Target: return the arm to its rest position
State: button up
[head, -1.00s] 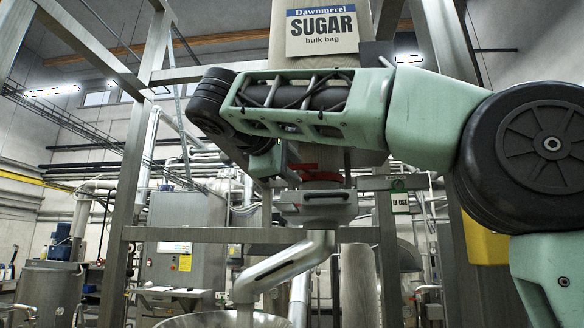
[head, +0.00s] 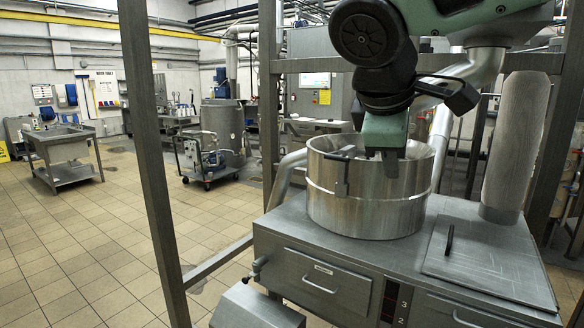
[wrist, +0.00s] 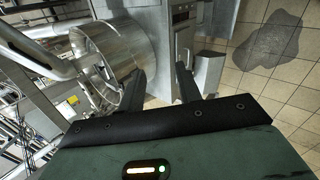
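My green and black arm reaches in from the top right of the head view. My gripper (head: 388,160) points down in front of or over the open mouth of a round steel mixer bowl (head: 365,207); its fingertips are partly hard to make out there. In the wrist view my gripper's two dark fingers (wrist: 161,88) stand apart with nothing between them. The steel bowl (wrist: 108,55) shows on its side in the wrist view, left of and beyond the fingers. I cannot tell whether the gripper touches the bowl.
The bowl stands on a steel cabinet (head: 320,285) inside upright frame posts (head: 157,160). A pump cart (head: 207,160) and a sink table (head: 66,158) stand farther back left. Tiled floor at left is clear. A grey wet-looking patch (wrist: 268,40) lies on the floor.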

jog(key=s+a+f+m+g+y+b, duration=0.1)
jog(key=s+f+m+g+y, duration=0.4)
jog(key=s+f, duration=1.8)
jog(key=shift+f+g, duration=0.7)
jog(key=shift+f, duration=0.1)
jog(key=shift+w, duration=0.1)
dwell(4.8)
